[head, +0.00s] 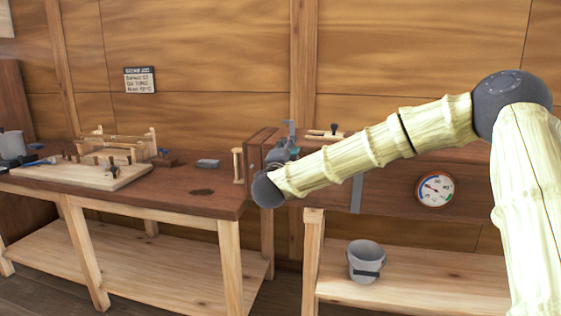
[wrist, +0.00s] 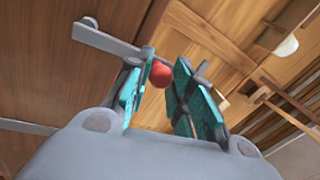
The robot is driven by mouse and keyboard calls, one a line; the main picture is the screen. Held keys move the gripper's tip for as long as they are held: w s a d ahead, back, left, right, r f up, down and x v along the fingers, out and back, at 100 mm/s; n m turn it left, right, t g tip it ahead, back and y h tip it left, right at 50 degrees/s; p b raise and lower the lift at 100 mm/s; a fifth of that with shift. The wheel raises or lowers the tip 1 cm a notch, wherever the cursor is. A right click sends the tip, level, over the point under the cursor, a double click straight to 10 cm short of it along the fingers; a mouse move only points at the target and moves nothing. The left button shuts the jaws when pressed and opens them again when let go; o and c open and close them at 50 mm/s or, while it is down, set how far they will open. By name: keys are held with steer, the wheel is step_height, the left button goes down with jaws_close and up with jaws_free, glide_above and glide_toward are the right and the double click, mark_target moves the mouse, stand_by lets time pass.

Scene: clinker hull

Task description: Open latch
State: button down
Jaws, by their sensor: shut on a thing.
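The latch shows in the wrist view as a grey metal bar (wrist: 105,40) with a round red knob (wrist: 161,74) near my fingertips, against brown wood. My gripper (wrist: 157,70) has its teal-padded fingers on either side of the red knob, shut on the latch. In the head view my gripper (head: 284,150) is at the left end of the long wooden box (head: 390,190), beyond my wrist. A grey upright piece (head: 291,128) shows just above it. My wrist and arm hide much of the box end and the latch there.
A wooden workbench (head: 185,200) stands at left, bearing a pale board with pegs (head: 100,178) and a small grey block (head: 208,163). A round gauge (head: 434,189) is on the box front. A grey bucket (head: 366,262) stands on the lower shelf.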

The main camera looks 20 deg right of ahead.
steer(key=shift+s+d+f+m+g+h+b, duration=0.15)
steer(key=shift+s+d+f+m+b, duration=0.2)
steer(key=shift+m+b, duration=0.45)
steer(key=shift+s+d+f+m+g+h+b, duration=0.15)
steer(key=shift+d+m+b, duration=0.25)
steer(key=shift+m+b, duration=0.4)
steer(key=shift+s+d+f+m+g+h+b, duration=0.1)
steer(key=shift+s+d+m+g+h+b, duration=0.25)
steer(key=shift+m+b, duration=0.45)
steer(key=shift+w+d+r, duration=0.1)
steer(key=c, duration=1.2)
jaws_free()
steer(key=shift+c, duration=0.2)
steer(key=shift+r, duration=0.1)
steer(key=shift+t, duration=0.25)
steer(key=v, duration=1.2)
